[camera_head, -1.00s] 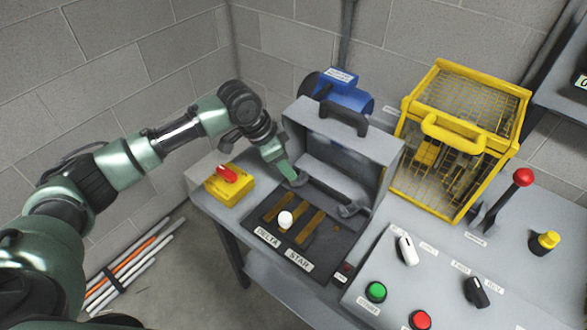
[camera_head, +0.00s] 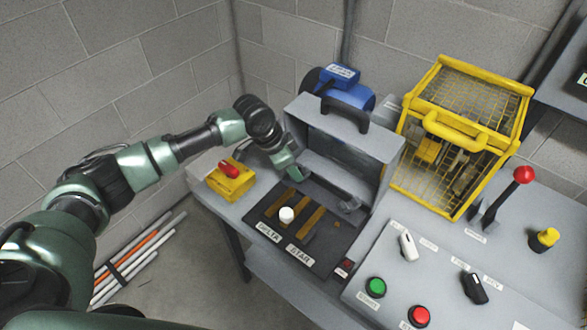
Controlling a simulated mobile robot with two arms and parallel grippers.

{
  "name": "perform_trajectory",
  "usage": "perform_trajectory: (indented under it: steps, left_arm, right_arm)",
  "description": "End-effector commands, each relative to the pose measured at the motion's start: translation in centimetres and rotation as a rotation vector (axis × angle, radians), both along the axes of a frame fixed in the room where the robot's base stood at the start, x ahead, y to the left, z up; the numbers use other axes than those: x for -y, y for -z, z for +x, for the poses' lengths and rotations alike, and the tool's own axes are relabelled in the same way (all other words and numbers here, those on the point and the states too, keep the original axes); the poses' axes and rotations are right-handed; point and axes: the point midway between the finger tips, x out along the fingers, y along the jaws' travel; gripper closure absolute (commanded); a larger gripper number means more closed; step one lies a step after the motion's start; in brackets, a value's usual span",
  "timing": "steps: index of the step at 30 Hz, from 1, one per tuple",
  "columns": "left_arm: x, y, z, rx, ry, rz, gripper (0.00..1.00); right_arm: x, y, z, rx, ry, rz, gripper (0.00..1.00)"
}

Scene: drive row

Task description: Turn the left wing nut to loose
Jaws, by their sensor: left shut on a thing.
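My left gripper (camera_head: 296,176) reaches down at the left end of the open grey box (camera_head: 345,135), by the left wing nut. It is shut on the left wing nut, which the fingers hide. The right wing nut (camera_head: 349,205) shows as a small grey piece at the box's lower right front. In front lies a dark panel with brass bars (camera_head: 312,220), a white knob (camera_head: 286,215) and the labels DELTA and STAR. My right gripper is not in view.
A yellow box with a red switch (camera_head: 229,169) stands left of the panel, close under my left forearm. A yellow mesh guard (camera_head: 462,130) stands right of the grey box. A blue motor (camera_head: 345,90) is behind. The control desk (camera_head: 440,270) carries buttons and levers.

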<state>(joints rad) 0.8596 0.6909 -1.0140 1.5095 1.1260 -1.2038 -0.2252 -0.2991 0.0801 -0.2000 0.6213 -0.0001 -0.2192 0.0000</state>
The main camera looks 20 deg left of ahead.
Motion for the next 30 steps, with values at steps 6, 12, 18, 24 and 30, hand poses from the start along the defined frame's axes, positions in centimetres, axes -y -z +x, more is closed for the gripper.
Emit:
perform_trajectory:
  steps: [6,12,18,24,30]
  left_arm:
    - [0.1,-0.3,-0.1,-0.002,-0.037,0.000,1.00]
    - [0.3,-0.6,-0.3,-0.003,-0.145,-0.002,1.00]
    - [0.7,-0.8,-0.6,-0.004,-0.315,-0.004,1.00]
    - [1.0,-0.7,-0.7,-0.004,-0.505,-0.004,1.00]
    - [1.4,-0.6,-0.8,-0.005,-0.698,-0.003,1.00]
  right_arm:
    - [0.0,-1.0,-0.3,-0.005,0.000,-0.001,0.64]
    - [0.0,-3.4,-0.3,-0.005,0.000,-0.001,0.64]
    - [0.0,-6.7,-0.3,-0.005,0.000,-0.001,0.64]
    - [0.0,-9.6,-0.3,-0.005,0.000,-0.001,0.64]
    - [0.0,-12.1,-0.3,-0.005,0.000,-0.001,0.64]
